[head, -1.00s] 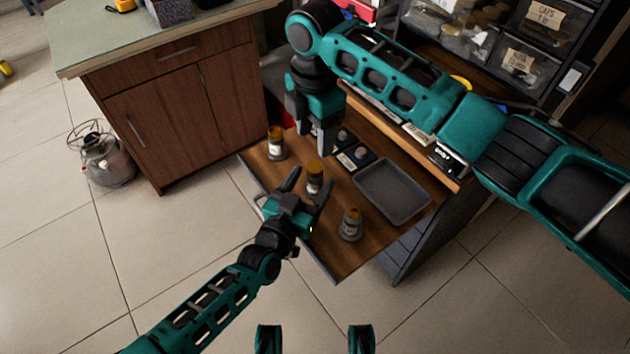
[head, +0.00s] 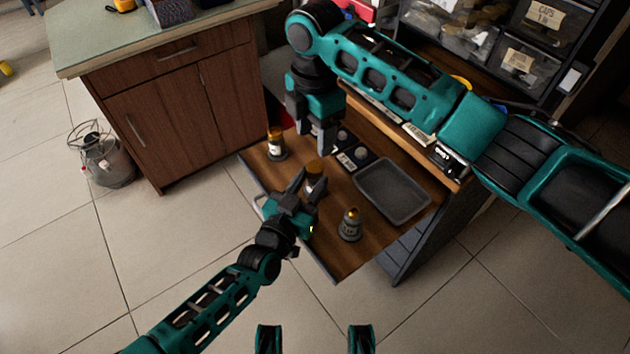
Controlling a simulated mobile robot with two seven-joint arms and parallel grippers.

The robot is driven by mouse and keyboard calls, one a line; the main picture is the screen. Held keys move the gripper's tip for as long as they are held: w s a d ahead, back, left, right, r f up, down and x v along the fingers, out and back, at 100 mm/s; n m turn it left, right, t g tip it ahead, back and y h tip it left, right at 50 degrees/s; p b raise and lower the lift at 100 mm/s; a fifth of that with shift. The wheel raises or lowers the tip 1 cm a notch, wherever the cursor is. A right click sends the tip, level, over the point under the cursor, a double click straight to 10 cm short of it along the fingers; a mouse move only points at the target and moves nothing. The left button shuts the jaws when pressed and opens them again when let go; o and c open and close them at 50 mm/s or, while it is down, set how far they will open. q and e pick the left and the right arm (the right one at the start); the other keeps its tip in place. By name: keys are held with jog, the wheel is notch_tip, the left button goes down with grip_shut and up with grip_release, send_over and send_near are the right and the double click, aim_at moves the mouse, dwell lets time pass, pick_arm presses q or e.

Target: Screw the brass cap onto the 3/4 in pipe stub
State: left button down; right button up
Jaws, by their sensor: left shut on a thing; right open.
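Three pipe stubs stand upright on the wooden drawer board: one at the back left (head: 276,148), a middle one (head: 315,170) and a front one (head: 350,228). Each has a brass-coloured top and a pale label too small to read, so I cannot tell which is 3/4 in. My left gripper (head: 311,183) is shut on the middle stub, its fingers around the body below the top. My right gripper (head: 318,142) is open, pointing down beside a dark holder (head: 352,152) with small round caps (head: 361,152). Its fingers hide part of the holder.
An empty grey tray (head: 395,190) lies on the board, right of the holder. Bins with labels (head: 530,40) stand behind at the upper right. A wooden cabinet (head: 170,110) is at the left, with a grey metal canister (head: 108,165) on the tiled floor.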

aim_at(315, 167)
jog(key=shift+a, duration=0.1)
jog(key=n, duration=0.2)
jog(key=shift+a+r+n, duration=0.1)
jog(key=shift+a+n, duration=0.1)
jog(key=shift+n, duration=0.2)
jog(key=shift+d+n, duration=0.3)
jog(key=shift+n, duration=0.5)
jog(key=shift+f, duration=0.2)
jog(key=shift+f, duration=3.9)
jog(key=shift+c, duration=0.2)
